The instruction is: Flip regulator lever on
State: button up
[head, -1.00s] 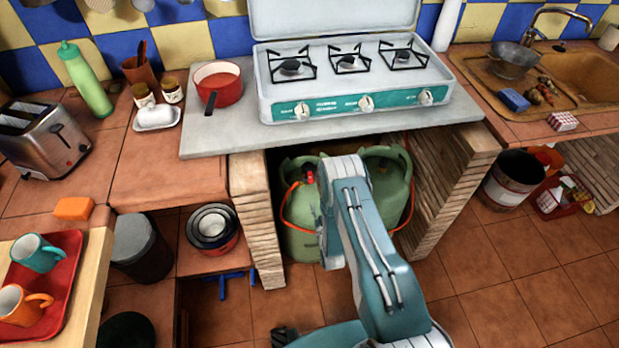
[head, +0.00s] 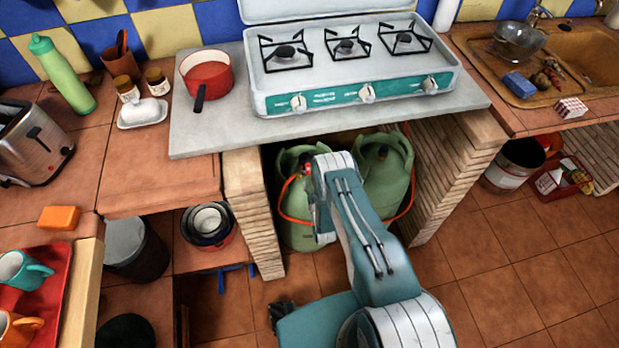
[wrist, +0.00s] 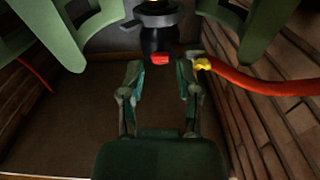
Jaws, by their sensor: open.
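In the wrist view, the regulator is a black body (wrist: 157,38) under a grey disc with a small red lever (wrist: 160,58) at its lower front. A yellow fitting and an orange hose (wrist: 265,83) run to its right. My gripper (wrist: 159,75) is open, its two fingers apart below and either side of the red lever, with no contact visible. In the head view, two green gas cylinders (head: 388,180) stand under the stove counter. My arm reaches to the left cylinder (head: 292,235) and hides part of it. My gripper is mostly hidden there by the arm.
Brick pillars (head: 252,210) and the right brick wall (head: 445,175) flank the alcove. The counter slab (head: 210,140) with the stove (head: 357,95) and red pan (head: 207,76) is above. The tiled floor (head: 490,270) at right is clear.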

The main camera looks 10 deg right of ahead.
jog(key=shift+w, duration=1.3)
grip_shut()
jog(key=shift+r+g, duration=0.2)
jog(key=shift+g, duration=0.1)
jog(key=shift+s+r+g, duration=0.1)
jog(key=shift+r+g, duration=0.75)
jog(key=shift+g, duration=0.95)
jog(key=shift+s+r+g, duration=0.1)
jog(key=shift+r+g, duration=0.7)
jog(key=shift+g, duration=1)
jog(key=shift+s+r+g, duration=0.1)
jog(key=shift+r+g, duration=0.75)
jog(key=shift+g, duration=0.95)
